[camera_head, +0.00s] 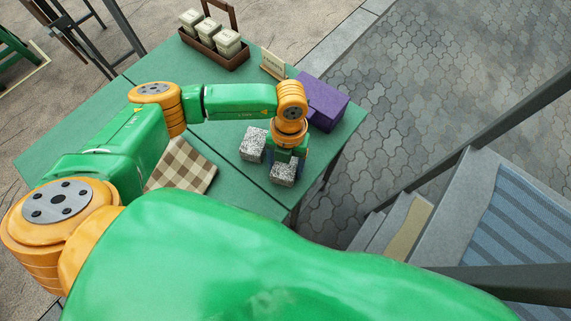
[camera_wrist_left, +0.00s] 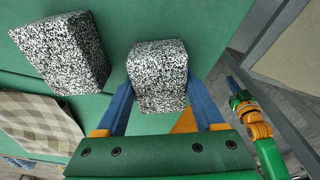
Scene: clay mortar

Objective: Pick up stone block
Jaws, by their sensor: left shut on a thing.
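Two speckled grey stone blocks are at the right end of the green table. My left gripper (camera_head: 286,160) points down and is shut on the nearer stone block (camera_head: 284,174). In the left wrist view this held block (camera_wrist_left: 158,75) sits between the two blue fingers. I cannot tell whether it touches the table. The other stone block (camera_head: 253,144) stands apart, just left of the gripper, and also shows in the left wrist view (camera_wrist_left: 63,52). My right gripper (camera_wrist_left: 236,85) shows small at the right of the left wrist view; its jaw opening is unclear.
A purple box (camera_head: 322,104) and a small sign (camera_head: 272,64) stand behind the blocks. A brown tray (camera_head: 213,51) with white containers is at the back. A checked cloth (camera_head: 184,166) lies left of the blocks. Grey steps with a railing (camera_head: 440,185) are at the right.

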